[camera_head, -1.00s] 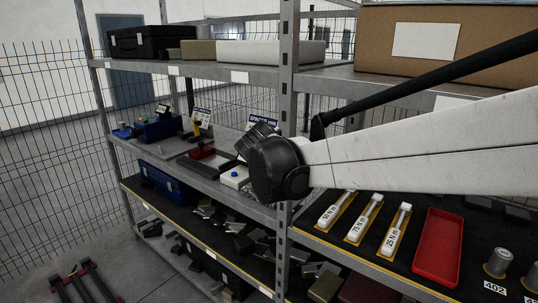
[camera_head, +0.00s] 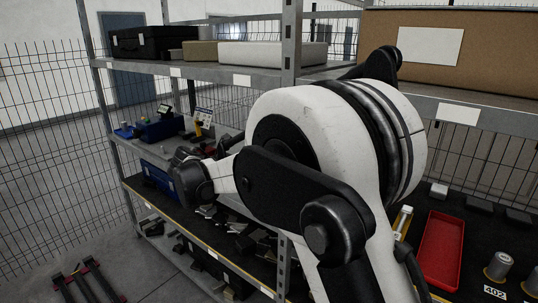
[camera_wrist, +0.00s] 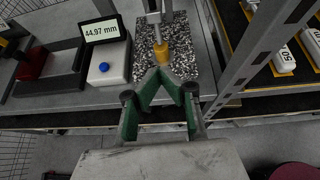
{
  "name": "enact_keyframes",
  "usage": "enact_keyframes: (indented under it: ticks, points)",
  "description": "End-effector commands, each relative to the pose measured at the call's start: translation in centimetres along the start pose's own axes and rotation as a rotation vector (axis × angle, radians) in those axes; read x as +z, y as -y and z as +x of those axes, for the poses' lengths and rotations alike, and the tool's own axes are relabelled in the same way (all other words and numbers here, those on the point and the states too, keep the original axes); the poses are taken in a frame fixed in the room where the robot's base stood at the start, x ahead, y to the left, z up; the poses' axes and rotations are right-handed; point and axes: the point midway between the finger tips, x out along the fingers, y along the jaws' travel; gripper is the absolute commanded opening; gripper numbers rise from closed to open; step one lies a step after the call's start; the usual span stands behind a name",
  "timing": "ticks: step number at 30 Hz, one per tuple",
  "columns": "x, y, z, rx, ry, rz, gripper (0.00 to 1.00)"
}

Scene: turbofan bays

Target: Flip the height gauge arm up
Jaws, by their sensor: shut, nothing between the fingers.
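The height gauge stands on the shelf in the wrist view. Its display (camera_wrist: 103,30) reads 44.97 mm, above a white box (camera_wrist: 109,63) with a blue button. Beside it is a speckled granite plate (camera_wrist: 188,60). A gold cylinder (camera_wrist: 163,53) stands on the plate, with a slim grey gauge part (camera_wrist: 154,15) above it, cut off by the top edge. I cannot tell how the gauge arm is tilted. My gripper (camera_wrist: 163,74) has green-sided fingers shut and empty, with tips just in front of the gold cylinder in the picture; contact is unclear. My arm hides the gauge in the head view.
A grey shelf upright (camera_wrist: 266,45) rises close to the right of my gripper. White torque tools (camera_wrist: 281,58) lie beyond it. A red object (camera_wrist: 32,64) sits left on the same shelf. A red tray (camera_head: 440,250) lies on the right bay shelf.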

Motion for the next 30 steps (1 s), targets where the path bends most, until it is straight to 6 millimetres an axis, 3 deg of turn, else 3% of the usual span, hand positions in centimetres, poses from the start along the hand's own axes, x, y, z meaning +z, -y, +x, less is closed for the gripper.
enact_keyframes:
  ticks: [4,17,23,30]
  points:
    - [2.1,-0.7,-0.5,-0.021,0.045,-0.048,0.0]
    - [2.3,-0.7,-0.2,-0.024,0.051,-0.052,0.0]
    - [2.5,-0.6,2.1,-0.026,0.051,-0.051,0.0]
    - [2.7,-0.5,6.6,-0.026,0.051,-0.051,0.0]
